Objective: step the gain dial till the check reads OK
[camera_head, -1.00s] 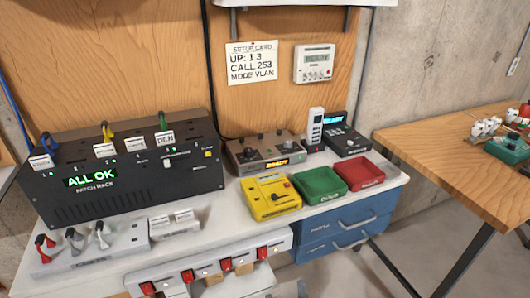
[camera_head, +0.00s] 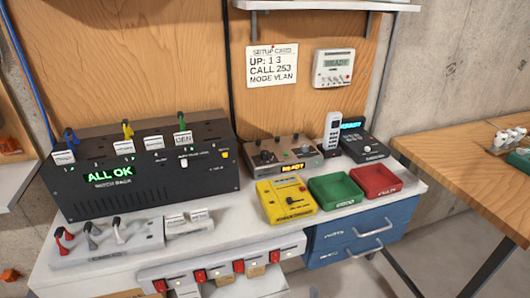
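A black patch rack (camera_head: 140,168) stands at the left of the white bench, with a green display (camera_head: 110,172) that reads ALL OK. A dial or knob labelled gain cannot be picked out at this size. A grey-brown box (camera_head: 285,158) with knobs on top has an amber display (camera_head: 293,168) that seems to read READY. A yellow device (camera_head: 286,199) with a dark control on its face lies in front of it. Neither of my grippers is in view.
A green tray (camera_head: 336,190) and a red tray (camera_head: 374,181) sit right of the yellow device. A setup card (camera_head: 272,66) and a wall unit (camera_head: 333,69) hang behind. A handset (camera_head: 332,133) and dark phone base (camera_head: 363,145) stand behind the trays. A wooden table (camera_head: 470,170) is at right.

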